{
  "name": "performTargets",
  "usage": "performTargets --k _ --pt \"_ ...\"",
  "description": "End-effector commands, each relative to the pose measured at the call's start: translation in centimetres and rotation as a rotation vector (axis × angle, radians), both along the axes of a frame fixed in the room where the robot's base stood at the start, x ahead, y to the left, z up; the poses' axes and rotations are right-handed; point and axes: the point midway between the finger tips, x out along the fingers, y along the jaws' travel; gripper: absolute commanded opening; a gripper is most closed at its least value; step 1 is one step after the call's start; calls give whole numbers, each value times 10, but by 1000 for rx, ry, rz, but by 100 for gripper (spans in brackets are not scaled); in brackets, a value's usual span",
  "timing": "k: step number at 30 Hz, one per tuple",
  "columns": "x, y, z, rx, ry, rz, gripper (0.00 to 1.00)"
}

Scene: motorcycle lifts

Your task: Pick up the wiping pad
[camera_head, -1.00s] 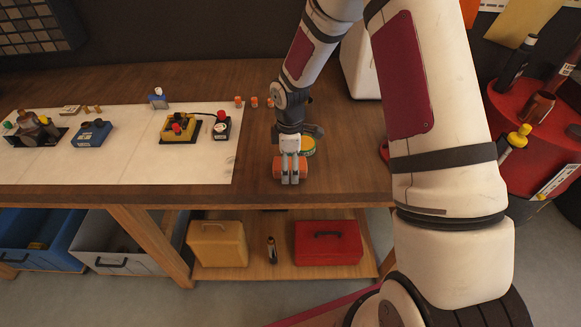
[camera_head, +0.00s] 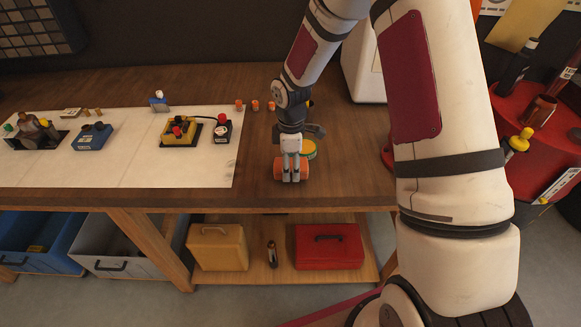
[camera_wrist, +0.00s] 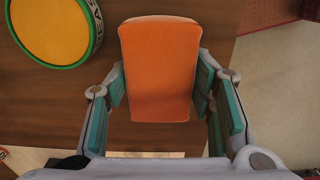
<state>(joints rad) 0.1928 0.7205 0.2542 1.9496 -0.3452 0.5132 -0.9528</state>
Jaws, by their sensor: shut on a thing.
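The wiping pad (camera_wrist: 160,65) is an orange block with rounded edges. In the wrist view it lies between the two fingers of my gripper (camera_wrist: 160,100), which press on its sides. In the head view the orange pad (camera_head: 278,171) is at the front edge of the wooden bench, with my gripper (camera_head: 291,178) shut across its middle and hiding that part. I cannot tell whether the pad touches the bench top or hangs just above it.
A round tin with a yellow top and green rim (camera_wrist: 54,28) stands close beside the pad; it shows behind my gripper (camera_head: 309,150). A white mat (camera_head: 120,165) with several devices lies left. Small orange-topped pieces (camera_head: 255,105) stand behind. Bare bench (camera_head: 350,170) lies to the right.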

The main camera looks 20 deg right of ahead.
Motion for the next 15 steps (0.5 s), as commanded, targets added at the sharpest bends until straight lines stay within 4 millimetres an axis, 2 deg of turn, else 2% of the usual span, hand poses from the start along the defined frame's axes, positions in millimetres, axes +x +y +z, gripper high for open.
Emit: performTargets --k 6,15 --pt "-1 0 26 0 -3 -2 18" --pt "-78 0 32 -2 2 0 18"
